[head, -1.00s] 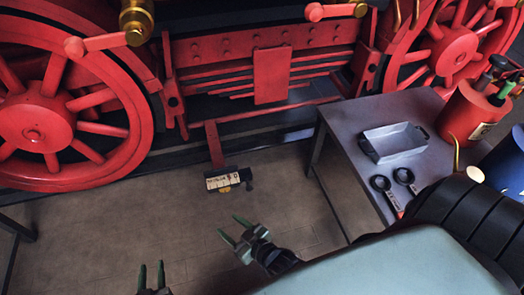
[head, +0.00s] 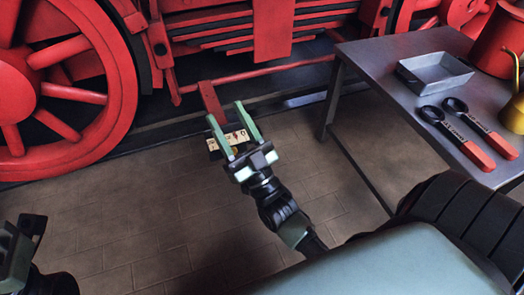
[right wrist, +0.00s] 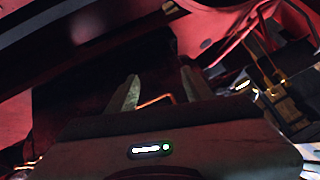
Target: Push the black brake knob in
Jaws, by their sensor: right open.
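A small dark box with a cream labelled plate (head: 230,140) sits at the lower end of a red bracket (head: 211,98) below the locomotive. I cannot make out the black brake knob for sure. My right gripper (head: 227,110) is open and empty; its green fingers overlap the box in the head view. In the right wrist view the open fingers (right wrist: 160,75) point into a dark space under red parts, and a dark unit with brass pieces (right wrist: 282,82) is at the right. My left gripper (head: 18,245) is partly in view at the lower left; its fingers do not show clearly.
A grey table (head: 385,65) at the right bears a metal tray (head: 434,73), two red-handled tools (head: 470,140), a red container (head: 497,40) and a brass oil can (head: 514,112). A large red wheel (head: 60,90) stands at the left. The tiled floor (head: 150,230) is clear.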

